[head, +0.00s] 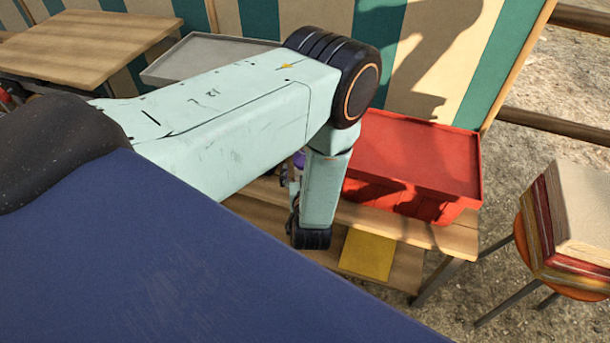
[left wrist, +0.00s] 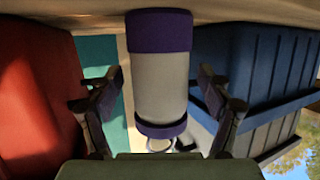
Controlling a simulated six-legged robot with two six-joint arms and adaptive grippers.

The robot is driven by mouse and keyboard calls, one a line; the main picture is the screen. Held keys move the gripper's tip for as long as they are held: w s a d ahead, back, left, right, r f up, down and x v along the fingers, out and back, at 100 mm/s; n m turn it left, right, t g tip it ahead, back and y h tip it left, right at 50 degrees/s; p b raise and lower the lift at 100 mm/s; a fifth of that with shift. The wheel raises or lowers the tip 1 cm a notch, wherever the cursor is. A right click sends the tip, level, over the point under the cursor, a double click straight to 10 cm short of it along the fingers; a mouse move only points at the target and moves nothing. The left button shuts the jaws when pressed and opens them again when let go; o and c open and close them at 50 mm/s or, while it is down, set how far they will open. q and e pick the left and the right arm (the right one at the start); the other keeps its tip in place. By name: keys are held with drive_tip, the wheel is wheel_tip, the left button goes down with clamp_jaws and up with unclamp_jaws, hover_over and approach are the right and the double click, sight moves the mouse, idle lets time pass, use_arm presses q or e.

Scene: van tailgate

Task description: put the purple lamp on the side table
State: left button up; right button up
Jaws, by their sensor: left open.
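The purple lamp (left wrist: 162,85) has a pale grey body, purple bands at both ends and a wire loop. The left wrist view is upside down, and the lamp stands upright on a wooden surface. My left gripper (left wrist: 160,92) is open, with one finger on each side of the lamp. I cannot tell whether either finger touches it. In the head view only a sliver of the purple lamp (head: 299,159) shows behind my left arm. A wooden table (head: 90,45) at upper left may be the side table. My right gripper is not in view.
A red lidded crate (head: 415,160) stands on the wooden bench (head: 440,236) close beside the lamp. A yellow sheet (head: 367,254) lies below. Blue and grey crates (left wrist: 260,75) flank the lamp's other side. A grey tray (head: 170,68) sits behind my arm. Books (head: 575,215) rest on an orange stool.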

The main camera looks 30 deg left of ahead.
use_arm(q)
drive_tip(key=shift+r, duration=0.1)
drive_tip(key=c, duration=1.6)
